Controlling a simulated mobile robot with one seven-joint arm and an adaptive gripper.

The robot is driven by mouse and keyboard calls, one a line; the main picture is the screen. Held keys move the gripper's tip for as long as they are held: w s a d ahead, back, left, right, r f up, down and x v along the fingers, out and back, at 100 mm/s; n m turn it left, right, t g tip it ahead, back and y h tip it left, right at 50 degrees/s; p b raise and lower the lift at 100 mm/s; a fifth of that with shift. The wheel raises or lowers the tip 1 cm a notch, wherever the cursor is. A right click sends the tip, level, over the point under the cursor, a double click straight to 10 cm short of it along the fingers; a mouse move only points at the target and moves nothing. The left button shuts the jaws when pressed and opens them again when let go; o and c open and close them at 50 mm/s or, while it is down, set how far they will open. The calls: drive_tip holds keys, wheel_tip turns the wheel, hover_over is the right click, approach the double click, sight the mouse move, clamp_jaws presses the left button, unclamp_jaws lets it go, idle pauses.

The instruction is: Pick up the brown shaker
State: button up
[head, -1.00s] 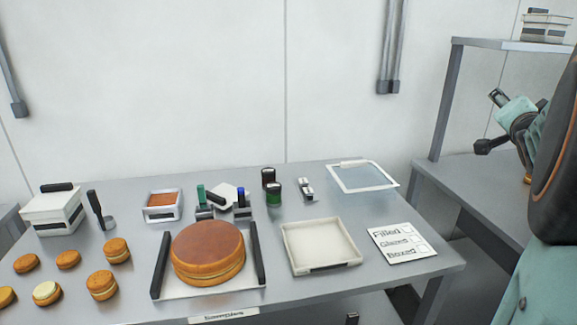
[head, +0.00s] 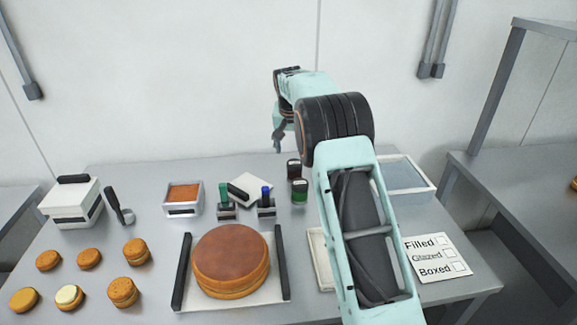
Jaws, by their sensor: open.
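The brown shaker (head: 294,168) is a small dark cylinder standing upright near the back of the table. A similar green-banded shaker (head: 300,190) stands just in front of it. My gripper (head: 278,149) points down, above and slightly left of the brown shaker in the picture. It is open and appears apart from the shaker, with nothing seen between its fingers. My own arm partly hides the gripper and covers the area right of the shakers.
A large round cake (head: 231,260) sits in front. A checklist card (head: 440,257) lies right.

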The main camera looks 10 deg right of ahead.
sight(294, 163)
drive_tip(key=x, duration=0.5)
drive_tip(key=shift+s+f+p, duration=0.1)
drive_tip(key=shift+f+p, duration=0.05)
drive_tip(key=shift+p, duration=0.25)
drive_tip(key=shift+s+p+x, duration=0.15)
drive_tip(key=shift+p+x, duration=0.25)
drive_tip(key=shift+x, duration=0.9)
drive_tip(key=shift+s+p+x, duration=0.1)
drive_tip(key=shift+p+x, duration=0.25)
drive_tip(key=shift+x, duration=1)
drive_tip(key=shift+f, duration=0.1)
drive_tip(key=c, duration=1.2)
drive_tip(key=shift+c, duration=0.4)
